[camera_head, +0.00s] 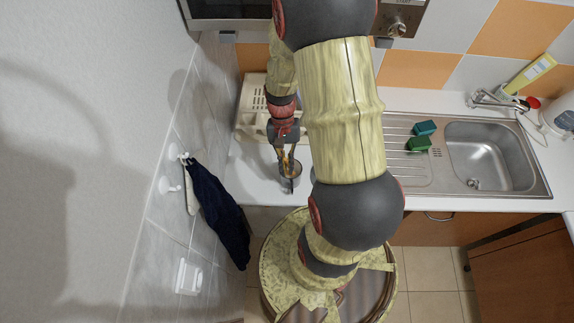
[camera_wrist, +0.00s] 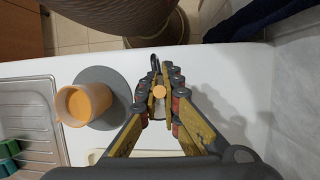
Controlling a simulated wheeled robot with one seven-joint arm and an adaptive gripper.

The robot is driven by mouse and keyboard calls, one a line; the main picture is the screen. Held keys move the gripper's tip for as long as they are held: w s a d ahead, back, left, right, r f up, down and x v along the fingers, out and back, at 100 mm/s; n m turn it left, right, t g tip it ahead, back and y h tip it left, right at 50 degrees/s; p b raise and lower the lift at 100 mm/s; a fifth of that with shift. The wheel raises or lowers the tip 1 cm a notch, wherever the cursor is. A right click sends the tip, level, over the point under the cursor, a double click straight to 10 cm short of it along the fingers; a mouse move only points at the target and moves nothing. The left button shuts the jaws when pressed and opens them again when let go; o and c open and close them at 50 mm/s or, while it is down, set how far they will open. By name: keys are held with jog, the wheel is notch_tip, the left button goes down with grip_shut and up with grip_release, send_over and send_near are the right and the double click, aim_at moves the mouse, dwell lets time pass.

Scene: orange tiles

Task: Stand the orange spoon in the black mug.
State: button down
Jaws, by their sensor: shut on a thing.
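My gripper (camera_wrist: 160,92) points down and is shut on the orange spoon (camera_wrist: 159,91), whose round orange end shows between the fingertips in the wrist view. In the head view a bit of the orange spoon (camera_head: 286,159) shows at the fingers, directly over the dark mug (camera_head: 291,180). The mug stands on the white counter near its front edge, with its dark handle toward my base. The handle also shows just beyond the fingers in the wrist view (camera_wrist: 155,62). The fingers hide most of the mug there, so I cannot tell how deep the spoon's lower end sits.
A beige dish rack (camera_head: 250,108) is behind, the tiled wall with a dark cloth (camera_head: 217,205) at left. The sink (camera_head: 478,155) with sponges (camera_head: 419,144) on its drainer is at right.

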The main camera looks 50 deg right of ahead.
jog(key=c, duration=2)
grip_release()
jog(key=shift+o, duration=0.4)
jog(key=v, duration=0.7)
jog(key=shift+r, duration=0.2)
jog(key=shift+w+d, duration=0.15)
jog(key=shift+w, duration=0.05)
jog(key=shift+s+a+r+n, duration=0.25)
jog(key=shift+s+a+n, duration=0.15)
jog(key=shift+s+n, duration=0.35)
jog(key=a+r+n+t+h+b, duration=0.1)
jog(key=a+r+n+t+b, duration=0.3)
jog(key=a+b, duration=0.4)
jog(key=a+r+n+t+h+b, duration=0.1)
jog(key=a+r+n+t+b, duration=0.3)
jog(key=a+b, duration=0.3)
jog(key=shift+s+a+r+n+t+b, duration=0.15)
jog(key=shift+s+a+n+t+b, duration=0.2)
jog(key=shift+a, duration=0.45)
